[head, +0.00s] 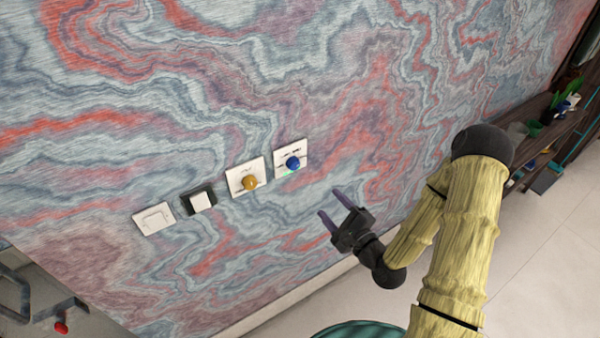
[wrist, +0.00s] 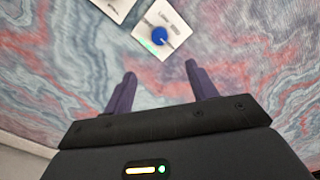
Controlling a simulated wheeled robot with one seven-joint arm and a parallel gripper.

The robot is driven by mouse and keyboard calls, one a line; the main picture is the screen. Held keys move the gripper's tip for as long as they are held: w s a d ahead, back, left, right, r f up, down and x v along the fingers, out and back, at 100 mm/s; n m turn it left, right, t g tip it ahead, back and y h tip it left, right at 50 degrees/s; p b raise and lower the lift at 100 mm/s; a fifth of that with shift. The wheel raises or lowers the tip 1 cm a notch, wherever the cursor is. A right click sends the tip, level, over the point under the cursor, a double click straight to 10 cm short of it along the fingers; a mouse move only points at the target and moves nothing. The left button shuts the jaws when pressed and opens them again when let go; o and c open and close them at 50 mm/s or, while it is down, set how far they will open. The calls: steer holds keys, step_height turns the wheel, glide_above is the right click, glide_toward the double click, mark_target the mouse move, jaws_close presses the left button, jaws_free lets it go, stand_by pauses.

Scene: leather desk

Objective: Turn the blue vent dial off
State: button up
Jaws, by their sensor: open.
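The blue vent dial (head: 293,163) is a round blue knob on a white square wall plate (head: 280,150), the rightmost of the row in the head view. A small green light glows on its plate. In the wrist view the blue dial (wrist: 160,36) is near the top centre, ahead of my fingers, with the green glow at its lower left. My gripper (head: 332,209) is open and empty, to the right of and below the dial in the head view. Its two purple fingers (wrist: 158,82) are spread and apart from the dial.
Left of the blue dial are a yellow dial (head: 250,182) on a white plate, a dark-framed white switch (head: 200,202) and a white switch (head: 153,218). A shelf with plants and pots (head: 545,130) stands at the right. The wall around my gripper is bare.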

mark_target(296, 166)
steer(key=b+x, duration=0.2)
steer(key=x, duration=1.4)
steer(key=shift+a, duration=0.15)
steer(key=c, duration=1)
